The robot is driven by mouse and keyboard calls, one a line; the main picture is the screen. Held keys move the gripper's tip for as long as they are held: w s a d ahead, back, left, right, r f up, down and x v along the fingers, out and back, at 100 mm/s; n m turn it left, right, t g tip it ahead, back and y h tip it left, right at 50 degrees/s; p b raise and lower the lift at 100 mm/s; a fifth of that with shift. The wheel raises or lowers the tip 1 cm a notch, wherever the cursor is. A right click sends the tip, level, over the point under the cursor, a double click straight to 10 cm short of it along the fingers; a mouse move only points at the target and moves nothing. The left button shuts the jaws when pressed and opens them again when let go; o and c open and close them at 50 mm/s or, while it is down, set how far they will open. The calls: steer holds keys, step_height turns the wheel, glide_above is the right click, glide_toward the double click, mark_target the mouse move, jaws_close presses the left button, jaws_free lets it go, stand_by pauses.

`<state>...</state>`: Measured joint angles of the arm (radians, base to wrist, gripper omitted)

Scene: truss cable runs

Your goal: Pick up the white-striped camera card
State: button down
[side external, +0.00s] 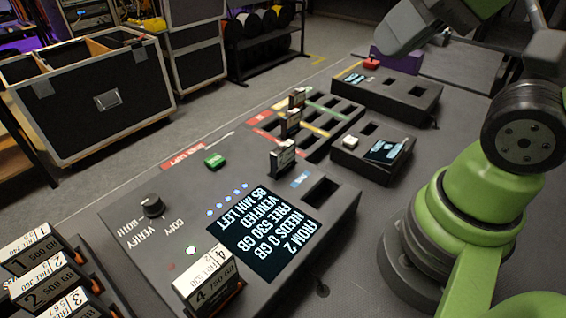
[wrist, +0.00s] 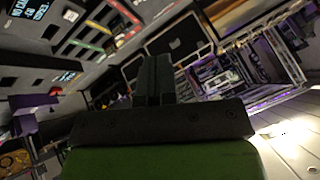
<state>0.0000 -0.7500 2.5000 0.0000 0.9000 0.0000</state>
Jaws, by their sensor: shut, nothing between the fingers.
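Several dark cards with pale labels stand upright in the side view. One card (side external: 282,157) stands at the near console's back edge, another (side external: 290,122) is just behind it, and a third (side external: 297,98) is farther back at the slotted tray (side external: 316,148). I cannot tell which one carries the white stripe. My gripper (wrist: 153,72) shows in the wrist view with its dark fingers together and nothing between them. It is raised and tilted, away from the cards. Its fingertips cannot be made out in the side view.
The console (side external: 140,262) has a lit screen (side external: 265,236) and a labelled drive (side external: 210,280) standing in it. More drives (side external: 45,285) fill a rack at the left. A small reader box (side external: 372,150) and a long slotted box (side external: 388,95) lie right of the tray.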

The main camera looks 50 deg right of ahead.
steer(key=shift+c, duration=1)
jaws_free()
steer(key=n+g+h, duration=0.2)
steer(key=n+g, duration=0.2)
steer(key=g, duration=0.3)
glide_above(283, 146)
steer(key=d, duration=0.1)
step_height(283, 146, down, 12)
steer(key=shift+w+f, duration=0.15)
steer(key=shift+f, duration=0.25)
step_height(283, 146, down, 4)
steer(key=shift+f, duration=0.2)
steer(key=shift+w+a+f, duration=0.1)
steer(key=shift+f, duration=1.25)
steer(key=shift+a+f, duration=0.1)
steer(key=shift+f, duration=1.25)
